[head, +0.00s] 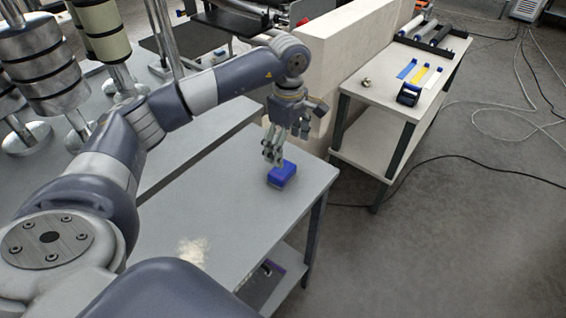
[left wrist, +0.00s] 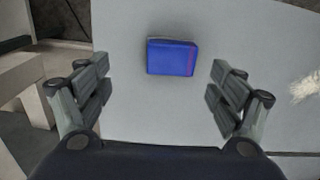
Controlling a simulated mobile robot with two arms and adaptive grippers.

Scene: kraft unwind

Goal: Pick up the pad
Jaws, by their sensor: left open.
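The pad (head: 283,174) is a small blue block lying on the grey table near its right edge. In the left wrist view the pad (left wrist: 172,57) lies ahead of the fingers, centred between them, with a thin reddish strip along its right side. My left gripper (head: 274,157) points down just above the pad in the head view. In the left wrist view my left gripper (left wrist: 160,90) is open, with nothing between its fingers. My right gripper is not in view.
The grey table (head: 216,205) is clear around the pad. A pale wall block (head: 345,50) stands behind the table. A white side table (head: 385,88) at the right holds coloured strips and a dark tape holder (head: 409,95). Dark cables lie on the floor.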

